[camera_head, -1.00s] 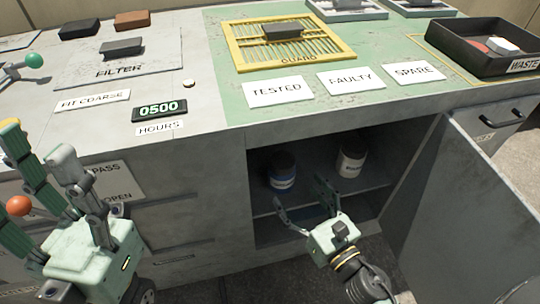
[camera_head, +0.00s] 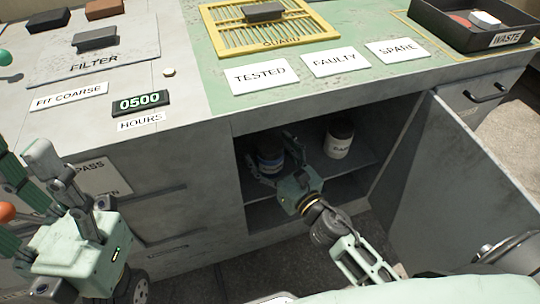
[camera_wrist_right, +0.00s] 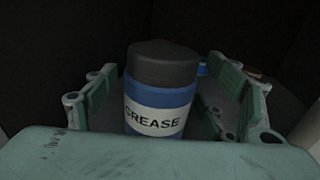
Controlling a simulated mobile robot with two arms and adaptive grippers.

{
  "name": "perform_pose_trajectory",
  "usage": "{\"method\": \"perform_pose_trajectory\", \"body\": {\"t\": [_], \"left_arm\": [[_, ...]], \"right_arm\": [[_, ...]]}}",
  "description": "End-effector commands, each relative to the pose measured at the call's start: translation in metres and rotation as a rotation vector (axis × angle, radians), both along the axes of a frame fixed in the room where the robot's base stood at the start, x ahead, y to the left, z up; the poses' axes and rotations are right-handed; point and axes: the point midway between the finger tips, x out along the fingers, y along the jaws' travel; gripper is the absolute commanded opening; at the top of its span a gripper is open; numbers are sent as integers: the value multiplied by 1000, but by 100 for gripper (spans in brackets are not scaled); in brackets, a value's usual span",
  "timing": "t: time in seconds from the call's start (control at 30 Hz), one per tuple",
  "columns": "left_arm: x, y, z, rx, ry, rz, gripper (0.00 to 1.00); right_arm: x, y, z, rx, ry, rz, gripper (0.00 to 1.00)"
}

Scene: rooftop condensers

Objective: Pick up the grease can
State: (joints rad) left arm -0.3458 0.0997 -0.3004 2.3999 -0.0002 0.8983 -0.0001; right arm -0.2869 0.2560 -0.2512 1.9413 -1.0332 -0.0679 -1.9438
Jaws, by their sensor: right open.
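The grease can (camera_wrist_right: 158,95) is blue with a dark lid and a white label reading GREASE. It stands upright on the shelf inside the open cabinet, and in the head view the can (camera_head: 269,160) shows partly behind my right gripper (camera_head: 271,155). In the right wrist view my right gripper (camera_wrist_right: 165,100) is open, with one finger on each side of the can. Whether the fingers touch it I cannot tell. My left gripper (camera_head: 55,175) is at the left in front of the drawers, its fingers up and apart, with nothing between them.
A second can (camera_head: 339,140) with a white label stands to the right on the same shelf. The open cabinet door (camera_head: 450,200) bounds the right side. The counter above holds a yellow guard (camera_head: 225,40), label cards and a black waste tray (camera_head: 440,35).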

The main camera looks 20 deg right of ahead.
Motion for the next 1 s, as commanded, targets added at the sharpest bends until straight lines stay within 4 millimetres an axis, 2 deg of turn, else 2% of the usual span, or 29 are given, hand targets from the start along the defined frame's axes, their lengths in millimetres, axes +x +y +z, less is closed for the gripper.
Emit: {"method": "perform_pose_trajectory", "body": {"t": [0.07,0.77,1.0], "left_arm": [[0,0,0,0,0,0,54],[0,0,0,0,1,-1,54],[0,0,0,0,1,0,54]], "right_arm": [[0,0,0,0,0,0,77],[-1,0,0,1,0,1,16],[0,0,2,1,-3,1,16]]}}
